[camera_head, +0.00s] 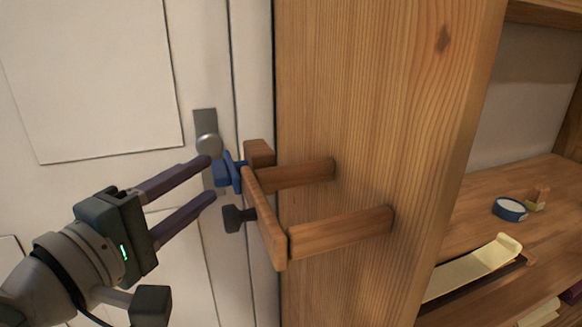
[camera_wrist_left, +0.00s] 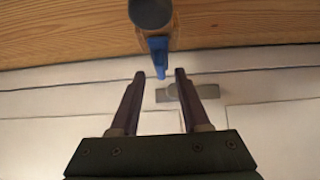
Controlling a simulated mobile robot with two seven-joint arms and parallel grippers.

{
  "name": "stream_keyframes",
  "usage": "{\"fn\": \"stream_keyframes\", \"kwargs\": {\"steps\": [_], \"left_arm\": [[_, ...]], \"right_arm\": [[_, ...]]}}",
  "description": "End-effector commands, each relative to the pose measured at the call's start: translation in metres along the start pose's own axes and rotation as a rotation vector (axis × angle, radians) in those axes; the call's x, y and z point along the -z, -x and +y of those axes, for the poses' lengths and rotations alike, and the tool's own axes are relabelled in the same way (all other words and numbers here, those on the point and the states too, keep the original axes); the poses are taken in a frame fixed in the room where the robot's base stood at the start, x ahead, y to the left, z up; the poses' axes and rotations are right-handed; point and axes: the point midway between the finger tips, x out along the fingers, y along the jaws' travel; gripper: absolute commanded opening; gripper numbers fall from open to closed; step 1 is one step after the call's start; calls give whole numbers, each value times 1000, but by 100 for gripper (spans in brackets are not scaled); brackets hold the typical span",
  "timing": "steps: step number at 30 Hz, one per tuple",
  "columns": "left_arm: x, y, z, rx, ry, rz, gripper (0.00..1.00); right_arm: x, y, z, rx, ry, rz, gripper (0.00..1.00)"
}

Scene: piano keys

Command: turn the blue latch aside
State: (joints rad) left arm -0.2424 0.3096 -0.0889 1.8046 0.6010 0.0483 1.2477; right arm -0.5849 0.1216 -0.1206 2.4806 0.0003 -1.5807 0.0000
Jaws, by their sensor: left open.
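The blue latch (camera_head: 228,172) sits at the left end of a wooden bracket (camera_head: 265,215) that stands out from a wooden panel. It also shows in the left wrist view (camera_wrist_left: 158,50), pointing down toward the gap between the fingertips. My left gripper (camera_head: 211,178) is open and empty, just left of the latch in the head view. In the left wrist view (camera_wrist_left: 160,75) its two fingertips lie either side of the latch's lower tip. Whether they touch it I cannot tell. My right gripper is not in view.
A dark knob (camera_head: 237,218) sits on the bracket below the latch. A white door with a round metal handle (camera_head: 208,146) is behind the gripper. The wooden panel (camera_head: 390,120) stands to the right. A shelf beyond holds a blue-rimmed roll (camera_head: 510,209) and a cream strip (camera_head: 475,268).

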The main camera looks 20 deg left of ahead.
Motion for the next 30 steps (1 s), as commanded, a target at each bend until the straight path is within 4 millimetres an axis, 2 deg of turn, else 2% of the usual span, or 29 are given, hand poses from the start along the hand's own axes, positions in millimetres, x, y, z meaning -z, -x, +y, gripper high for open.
{"fn": "stream_keyframes", "kwargs": {"steps": [3, 9, 19, 30], "left_arm": [[0, -20, 1, -1, 1, 0, 46], [0, -39, 0, 1, 0, 0, 46], [0, -43, -1, 2, -1, -1, 46], [0, -42, -1, 2, -1, -1, 6]], "right_arm": [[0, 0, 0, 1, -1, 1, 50], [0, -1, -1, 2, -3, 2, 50], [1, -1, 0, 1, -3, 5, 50], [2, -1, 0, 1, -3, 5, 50]]}}
